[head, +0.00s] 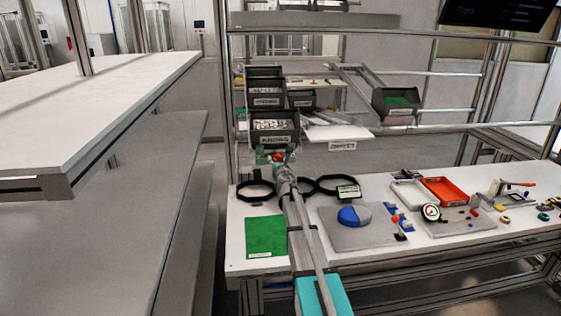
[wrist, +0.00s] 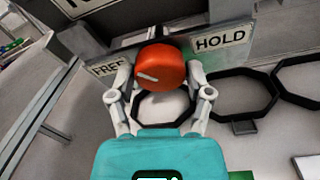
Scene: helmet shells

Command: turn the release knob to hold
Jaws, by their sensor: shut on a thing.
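The red release knob (wrist: 165,62) sits on a plate in the middle of the wrist view. A short white mark on its face lies left of centre, towards the FREE label (wrist: 108,68). The HOLD label (wrist: 220,39) is on the right side of the knob. My gripper (wrist: 160,72) is shut on the knob, one finger on its left side and one on its right. In the head view the knob (head: 279,156) is a small red spot at the end of my arm, below a grey bin, and its mark cannot be made out there.
Grey labelled bins (head: 274,128) hang just above and behind the knob. Black octagonal rings (head: 256,191) lie on the white workbench below. A green sheet (head: 265,236), a blue-and-white dome (head: 354,215) and a red tray (head: 444,191) are also on the bench.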

